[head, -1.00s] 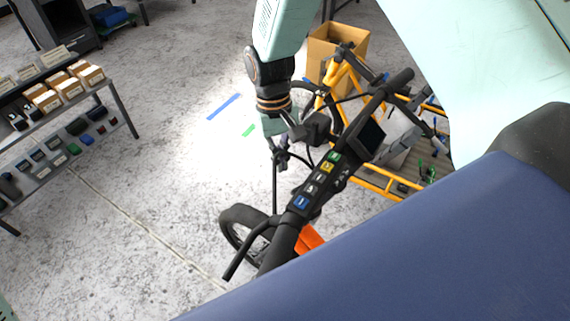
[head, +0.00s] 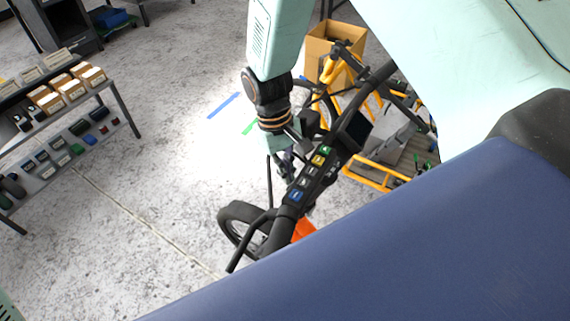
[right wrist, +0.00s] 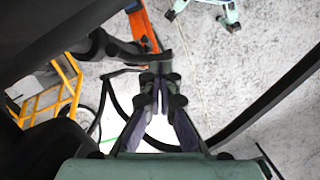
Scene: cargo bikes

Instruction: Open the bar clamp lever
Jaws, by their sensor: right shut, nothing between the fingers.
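The cargo bike's black handlebar (head: 281,233) runs diagonally through the head view, with coloured buttons and a dark display (head: 357,131). My right gripper (head: 288,172) comes down from the top, beside the handlebar on its left. It is shut and empty, and the handlebar assembly partly hides it. In the right wrist view its fingertips (right wrist: 160,84) meet just below a black lever-like part (right wrist: 122,48) near an orange bike part (right wrist: 143,28). I cannot tell whether they touch, or whether this part is the bar clamp lever. My left gripper is not in view.
Thin cables and a brake lever lie close to the gripper. A yellow bike frame (head: 372,180) and a cardboard box (head: 319,43) stand behind. A shelf (head: 85,137) with small boxes is at left. The floor between shelf and bike is clear.

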